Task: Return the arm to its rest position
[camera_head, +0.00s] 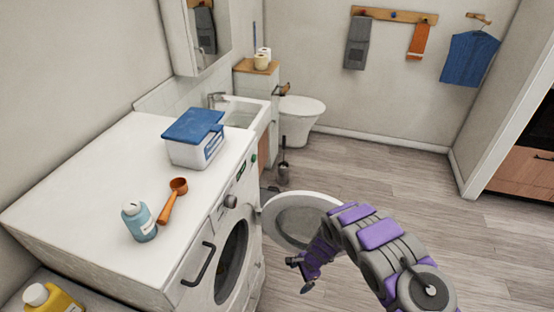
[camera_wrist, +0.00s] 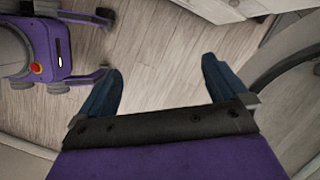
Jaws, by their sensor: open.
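My gripper (camera_wrist: 160,82) is open in the wrist view, with its two dark blue fingers spread and nothing between them. Wood floor shows beyond the fingers. In the head view my gripper (camera_head: 299,275) hangs low at the end of my purple and grey arm, in front of the washing machine. The arm reaches forward from the lower right and bends downward. The washing machine's open round door (camera_head: 297,222) is beside and partly behind the arm. I cannot tell whether the arm touches the door.
The washing machine (camera_head: 95,190) stands at the left. On top are a blue-lidded box (camera_head: 194,150), an orange scoop (camera_head: 172,203) and a blue bottle (camera_head: 140,222). A yellow bottle (camera_head: 52,299) is at lower left. A toilet (camera_head: 298,120) stands behind. The floor (camera_head: 400,180) at right is clear.

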